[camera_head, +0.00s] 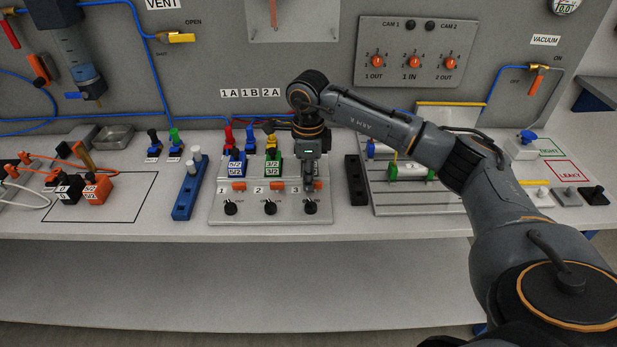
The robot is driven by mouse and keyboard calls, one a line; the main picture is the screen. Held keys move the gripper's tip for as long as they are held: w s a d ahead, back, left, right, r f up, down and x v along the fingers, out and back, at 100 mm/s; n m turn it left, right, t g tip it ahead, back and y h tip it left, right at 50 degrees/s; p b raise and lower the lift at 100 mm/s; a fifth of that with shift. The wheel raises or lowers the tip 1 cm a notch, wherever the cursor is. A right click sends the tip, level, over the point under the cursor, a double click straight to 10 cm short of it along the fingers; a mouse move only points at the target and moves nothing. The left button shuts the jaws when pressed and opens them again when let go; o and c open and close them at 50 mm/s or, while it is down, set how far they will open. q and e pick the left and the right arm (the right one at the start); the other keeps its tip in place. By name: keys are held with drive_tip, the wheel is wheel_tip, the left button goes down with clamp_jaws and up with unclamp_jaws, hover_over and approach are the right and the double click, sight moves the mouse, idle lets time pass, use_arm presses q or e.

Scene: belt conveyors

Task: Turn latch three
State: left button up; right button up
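A light metal plate (222,214) on the bench has positions marked 1, 2 and 3. Each position has an orange piece and a black knob in front of it. At position 3 the orange piece (318,186) is partly hidden by my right gripper (309,183). The black knob (310,207) of position 3 shows just in front of the gripper. My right gripper points down over position 3, and its fingers are too small and dark to tell whether they touch or hold anything. My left gripper is out of view.
Blue and green labelled blocks with coloured plugs (273,157) stand behind positions 1 and 2. A blue rack (184,197) stands left of the plate and a black block (355,180) right. A slatted tray (400,203) lies under my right forearm. The front bench strip is clear.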

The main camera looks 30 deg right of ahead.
drive_tip(key=o, duration=0.4)
drive_tip(key=shift+o, duration=0.2)
drive_tip(key=shift+r, duration=4.05)
